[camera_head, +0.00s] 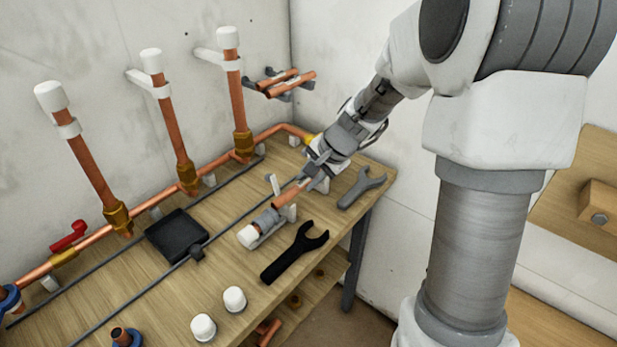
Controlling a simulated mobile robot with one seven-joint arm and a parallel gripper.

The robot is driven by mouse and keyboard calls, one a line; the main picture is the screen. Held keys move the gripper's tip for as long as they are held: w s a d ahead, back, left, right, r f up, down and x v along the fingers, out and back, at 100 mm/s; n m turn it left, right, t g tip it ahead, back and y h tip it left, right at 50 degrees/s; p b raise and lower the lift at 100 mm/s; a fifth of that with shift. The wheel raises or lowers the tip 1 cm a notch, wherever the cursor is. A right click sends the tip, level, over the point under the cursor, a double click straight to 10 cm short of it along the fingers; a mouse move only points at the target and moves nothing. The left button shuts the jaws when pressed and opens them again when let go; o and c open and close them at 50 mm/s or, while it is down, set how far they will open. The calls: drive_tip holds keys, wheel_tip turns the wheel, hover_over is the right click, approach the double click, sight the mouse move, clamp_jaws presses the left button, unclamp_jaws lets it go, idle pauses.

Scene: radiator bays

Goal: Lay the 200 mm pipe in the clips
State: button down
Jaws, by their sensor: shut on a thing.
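A short copper pipe (288,197) lies low over the bench, slanting from my gripper down to the left. I take it to be the 200 mm pipe; its length cannot be read. My gripper (313,180) is shut on its far right end. The near left end meets a grey fitting (266,219) with a white cap (248,236). White clips stand close by: one behind the pipe (272,184), one at its near side (291,213), and one right of the gripper (323,186). I cannot tell whether the pipe sits in them or just above.
A black wrench (295,251) and a grey wrench (362,187) lie near the front edge. A black block (176,236) sits on a rail. Three upright capped pipes (172,127) rise behind. White caps (234,299) stand in front.

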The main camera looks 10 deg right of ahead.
drive_tip(key=shift+f+b, duration=0.8)
drive_tip(key=shift+f, duration=0.2)
drive_tip(key=c, duration=0.6)
unclamp_jaws()
drive_tip(key=p+v, duration=0.4)
drive_tip(key=v, duration=1.3)
drive_tip(key=shift+s+r, duration=0.15)
drive_tip(key=shift+r, duration=0.1)
drive_tip(key=s+a+r+n+h+p, duration=0.1)
drive_tip(key=s+a+r+n+p, duration=0.1)
drive_tip(key=s, duration=0.4)
drive_tip(key=s+a+r+n+h+p, duration=0.1)
drive_tip(key=s+a+r+n+p, duration=0.1)
drive_tip(key=s+r+n+p, duration=0.2)
drive_tip(key=s+a+r+n+h+p, duration=0.1)
drive_tip(key=s+r+n+p, duration=0.2)
drive_tip(key=s+r, duration=0.3)
drive_tip(key=shift+s+a+r+n+t+h, duration=0.1)
drive_tip(key=shift+s+a+n+t+h, duration=0.1)
drive_tip(key=shift+s+n, duration=0.4)
drive_tip(key=shift+s+a+r+n+t+h, duration=0.1)
drive_tip(key=shift+s+a+n+t, duration=0.15)
drive_tip(key=shift+s, duration=0.55)
